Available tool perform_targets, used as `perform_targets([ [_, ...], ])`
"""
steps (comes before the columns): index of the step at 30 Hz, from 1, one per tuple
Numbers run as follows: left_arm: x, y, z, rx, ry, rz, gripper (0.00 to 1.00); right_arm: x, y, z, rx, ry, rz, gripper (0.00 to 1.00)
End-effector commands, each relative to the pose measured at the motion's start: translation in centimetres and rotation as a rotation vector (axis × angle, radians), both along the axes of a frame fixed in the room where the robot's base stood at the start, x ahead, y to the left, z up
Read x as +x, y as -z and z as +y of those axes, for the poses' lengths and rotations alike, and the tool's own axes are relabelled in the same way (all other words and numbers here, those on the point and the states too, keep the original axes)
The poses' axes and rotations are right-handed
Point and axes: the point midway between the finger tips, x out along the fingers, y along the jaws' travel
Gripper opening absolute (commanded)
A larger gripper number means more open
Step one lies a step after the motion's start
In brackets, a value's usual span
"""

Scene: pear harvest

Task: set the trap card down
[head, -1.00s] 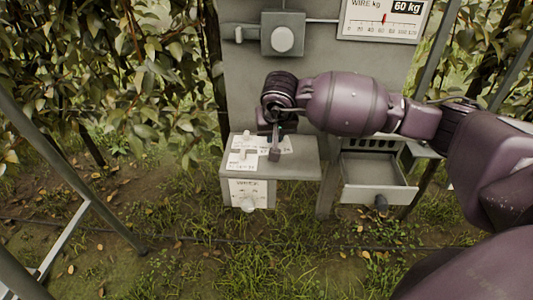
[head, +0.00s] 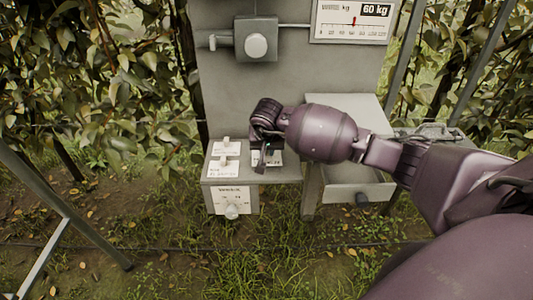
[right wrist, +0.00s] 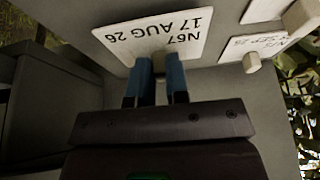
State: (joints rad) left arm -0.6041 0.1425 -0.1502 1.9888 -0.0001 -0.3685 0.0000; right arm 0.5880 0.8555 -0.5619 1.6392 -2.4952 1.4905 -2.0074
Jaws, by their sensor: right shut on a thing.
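My right gripper (head: 261,163) is over the grey shelf and is shut on the trap card (head: 274,158). The card is white and reads N67 17 AUG 26 in the right wrist view (right wrist: 150,35). There the fingers (right wrist: 160,75) meet at its near edge; the grip itself is partly hidden. The card lies flat at or just above the shelf top (head: 280,174); I cannot tell if it touches. Two other white cards with pale pegs, one behind (head: 216,149) and one in front (head: 215,172), lie to its left. My left gripper is out of view.
A box front with a white knob (head: 231,212) is below the shelf. A grey panel (head: 215,90) with a dial and a 60 kg scale (head: 352,22) rises behind. Foliage flanks both sides.

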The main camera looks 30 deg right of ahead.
Motion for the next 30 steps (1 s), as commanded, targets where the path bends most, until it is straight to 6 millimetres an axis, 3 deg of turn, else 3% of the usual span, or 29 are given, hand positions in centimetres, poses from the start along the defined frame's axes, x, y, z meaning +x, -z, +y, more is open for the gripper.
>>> perform_targets([
  [4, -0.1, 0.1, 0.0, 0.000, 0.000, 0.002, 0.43, 0.0, 1.7, 0.1, 0.002, 0.000, 0.001, 0.00],
  [16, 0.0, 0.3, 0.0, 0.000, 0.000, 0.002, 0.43, 0.0, 2.2, 0.0, -0.001, -0.001, 0.001, 0.00],
  [17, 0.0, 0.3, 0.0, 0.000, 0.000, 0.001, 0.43, 0.0, 2.2, 0.0, -0.001, -0.002, 0.000, 0.18],
  [21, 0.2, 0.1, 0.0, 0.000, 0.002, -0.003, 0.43, 0.0, 2.1, 0.0, 0.000, -0.001, 0.000, 0.40],
  [30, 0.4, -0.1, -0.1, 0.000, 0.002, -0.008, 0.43, 0.0, 2.0, 0.0, 0.000, -0.001, 0.000, 0.41],
])
